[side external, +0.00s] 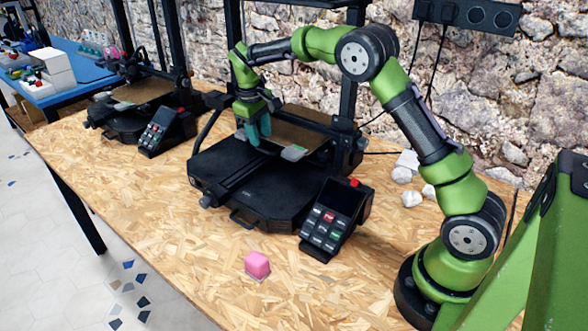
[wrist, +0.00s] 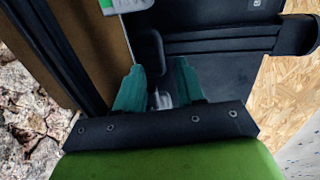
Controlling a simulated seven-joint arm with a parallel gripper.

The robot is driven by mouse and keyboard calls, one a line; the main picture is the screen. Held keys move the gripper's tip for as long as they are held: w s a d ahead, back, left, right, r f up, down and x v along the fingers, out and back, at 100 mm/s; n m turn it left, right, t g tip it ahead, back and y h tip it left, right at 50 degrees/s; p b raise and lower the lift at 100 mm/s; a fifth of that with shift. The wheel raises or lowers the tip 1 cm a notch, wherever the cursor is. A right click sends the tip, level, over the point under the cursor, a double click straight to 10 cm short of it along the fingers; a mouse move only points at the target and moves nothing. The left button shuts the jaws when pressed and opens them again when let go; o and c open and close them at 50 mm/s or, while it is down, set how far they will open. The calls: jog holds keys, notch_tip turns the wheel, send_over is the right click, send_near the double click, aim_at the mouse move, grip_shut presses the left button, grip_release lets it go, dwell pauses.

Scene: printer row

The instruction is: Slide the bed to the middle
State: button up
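The near printer (side external: 250,190) has a black base. Its brown bed plate (side external: 298,135) sits toward the back, under the gantry. The plate also shows in the wrist view (wrist: 92,40) at the left. A grey and green piece (side external: 293,153) is at the plate's front edge. My gripper (side external: 258,132) points down near the front left of the plate. In the wrist view its teal fingers (wrist: 160,72) are apart. A small pale thing shows between them, too unclear to name. A black loop (wrist: 154,50) lies just beyond the fingertips; I cannot tell whether they touch it.
A control panel (side external: 333,215) stands at the printer's front right. A pink cube (side external: 257,265) lies on the wooden table (side external: 180,220) in front. White crumpled lumps (side external: 405,175) lie to the right. A second printer (side external: 135,105) stands at the left. The stone wall is behind.

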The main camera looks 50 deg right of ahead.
aim_at(263, 149)
jog(key=shift+d+f, duration=0.2)
jog(key=shift+f, duration=0.8)
jog(key=shift+d+f, duration=0.15)
jog(key=shift+f, duration=0.8)
grip_shut()
